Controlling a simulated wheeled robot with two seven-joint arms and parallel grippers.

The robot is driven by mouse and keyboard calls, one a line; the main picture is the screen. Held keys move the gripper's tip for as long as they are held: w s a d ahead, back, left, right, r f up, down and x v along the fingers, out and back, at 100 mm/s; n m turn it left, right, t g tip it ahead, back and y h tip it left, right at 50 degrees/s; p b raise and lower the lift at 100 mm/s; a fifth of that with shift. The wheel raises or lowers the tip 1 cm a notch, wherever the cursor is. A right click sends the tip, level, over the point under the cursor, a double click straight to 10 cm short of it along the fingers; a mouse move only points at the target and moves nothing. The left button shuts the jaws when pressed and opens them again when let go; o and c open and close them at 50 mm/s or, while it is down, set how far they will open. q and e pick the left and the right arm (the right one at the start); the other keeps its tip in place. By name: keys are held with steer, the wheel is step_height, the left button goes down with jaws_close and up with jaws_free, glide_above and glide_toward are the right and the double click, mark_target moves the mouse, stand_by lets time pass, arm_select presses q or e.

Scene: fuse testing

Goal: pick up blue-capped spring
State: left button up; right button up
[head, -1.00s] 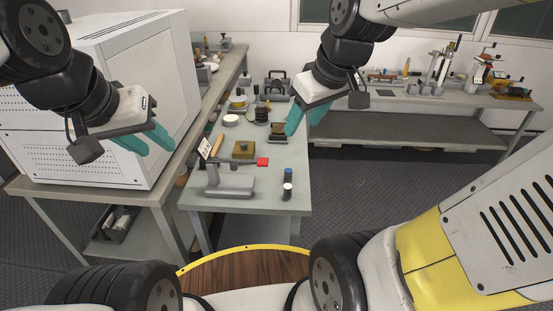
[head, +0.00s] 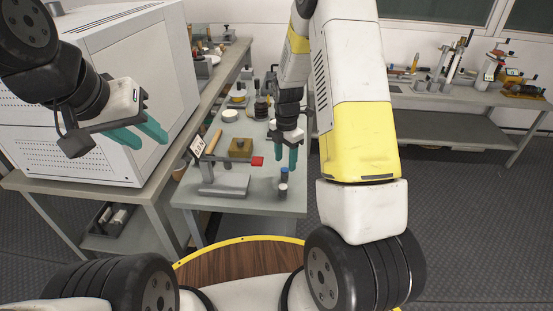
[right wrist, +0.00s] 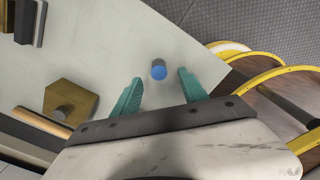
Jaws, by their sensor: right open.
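The blue-capped spring (head: 284,173) stands upright near the front right corner of the grey workbench. In the right wrist view its blue cap (right wrist: 159,69) shows ahead of the fingertips, in line with the gap between them; the cap hides the spring's body. My right gripper (head: 286,163) is open and empty, with its teal fingers pointing down above and close to the blue-capped spring. The same gripper (right wrist: 160,79) has its fingers well apart in the right wrist view. My left gripper (head: 149,145) is empty, its fingers apart, in front of the white cabinet.
The white cabinet (head: 165,75) is at the far left.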

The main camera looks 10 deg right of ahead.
mark_target(284, 170)
step_height(284, 170, down, 6)
steer(key=shift+a+f, duration=0.1)
steer(key=shift+f, duration=0.05)
jaws_close()
stand_by(0.3)
